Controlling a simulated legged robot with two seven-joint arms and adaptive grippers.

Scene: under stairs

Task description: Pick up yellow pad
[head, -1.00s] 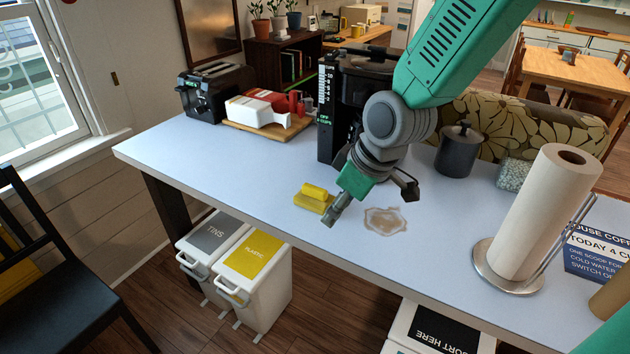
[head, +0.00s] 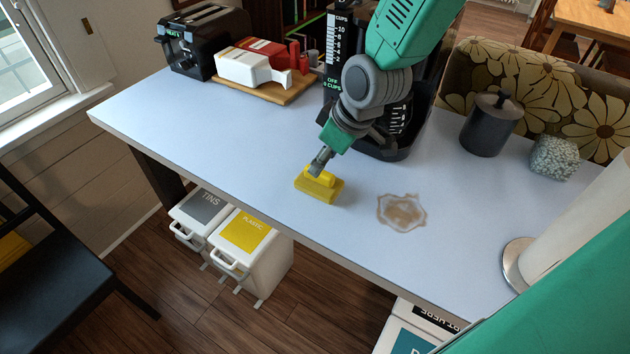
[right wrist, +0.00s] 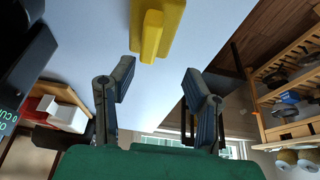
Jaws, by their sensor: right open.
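The yellow pad (head: 319,187) lies on the pale table (head: 240,160) near its front edge, with a raised yellow grip on top. My right gripper (head: 320,163) is just above and behind the pad in the head view, pointing down at it. In the right wrist view the two fingers (right wrist: 158,85) are apart with nothing between them, and the yellow pad (right wrist: 157,28) shows beyond the fingertips at the top. I cannot tell whether a finger touches the pad. My left gripper is not in view.
A brown spill (head: 401,211) lies right of the pad. The black coffee maker (head: 385,130) stands close behind my right gripper. A dark canister (head: 490,125) and a paper towel roll (head: 585,225) stand to the right.

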